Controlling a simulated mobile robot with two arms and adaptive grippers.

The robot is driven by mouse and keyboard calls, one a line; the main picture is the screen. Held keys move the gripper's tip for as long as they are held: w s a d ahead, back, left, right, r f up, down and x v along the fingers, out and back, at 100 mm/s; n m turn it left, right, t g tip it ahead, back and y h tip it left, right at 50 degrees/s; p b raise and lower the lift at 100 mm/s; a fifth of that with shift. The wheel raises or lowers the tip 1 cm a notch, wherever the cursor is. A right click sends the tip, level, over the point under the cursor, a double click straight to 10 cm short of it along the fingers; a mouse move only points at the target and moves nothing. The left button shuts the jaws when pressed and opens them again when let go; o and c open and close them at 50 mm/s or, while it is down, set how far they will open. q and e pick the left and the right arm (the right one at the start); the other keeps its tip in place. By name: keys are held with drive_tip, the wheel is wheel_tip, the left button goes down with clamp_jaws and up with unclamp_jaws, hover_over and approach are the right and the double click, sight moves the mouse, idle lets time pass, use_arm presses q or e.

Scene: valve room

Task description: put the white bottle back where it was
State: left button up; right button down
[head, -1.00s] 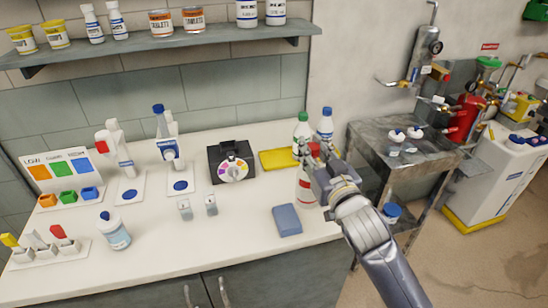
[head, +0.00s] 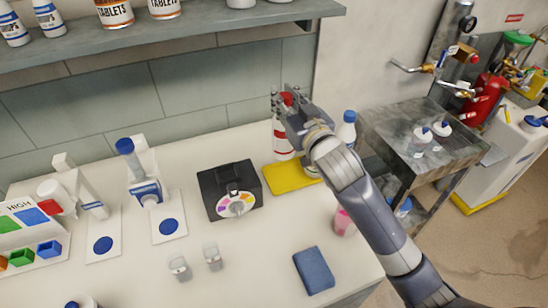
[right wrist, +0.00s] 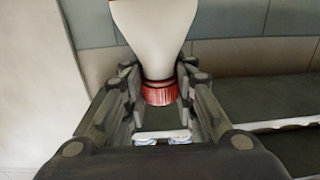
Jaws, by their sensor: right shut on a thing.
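My right gripper (head: 284,97) is shut on the white bottle (head: 283,140), which has a red cap and a red band. It grips the bottle near the cap, at the back right of the counter, just behind the yellow tray (head: 285,180) in the picture. I cannot tell whether its base touches anything. In the right wrist view the white bottle (right wrist: 158,35) shows upside down, with its red cap (right wrist: 160,93) between the fingers of the right gripper (right wrist: 160,88). My left gripper is not in view.
A blue-capped bottle (head: 346,132) stands right of my right wrist. A pink bottle (head: 342,222) is beside my forearm. A black dial box (head: 215,190), a blue sponge (head: 314,270) and small clear containers (head: 213,258) are on the counter. A shelf (head: 200,42) hangs above.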

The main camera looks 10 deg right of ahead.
drive_tip(key=f, duration=0.6)
drive_tip(key=s+f+p, duration=0.1)
drive_tip(key=f, duration=0.2)
drive_tip(key=shift+d+f, duration=0.15)
drive_tip(key=shift+f, duration=0.2)
drive_tip(key=c, duration=1.5)
unclamp_jaws()
drive_tip(key=shift+o, duration=0.9)
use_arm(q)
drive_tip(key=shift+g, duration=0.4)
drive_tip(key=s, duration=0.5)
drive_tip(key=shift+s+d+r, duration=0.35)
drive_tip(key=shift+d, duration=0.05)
use_arm(e)
drive_tip(key=shift+s, duration=0.1)
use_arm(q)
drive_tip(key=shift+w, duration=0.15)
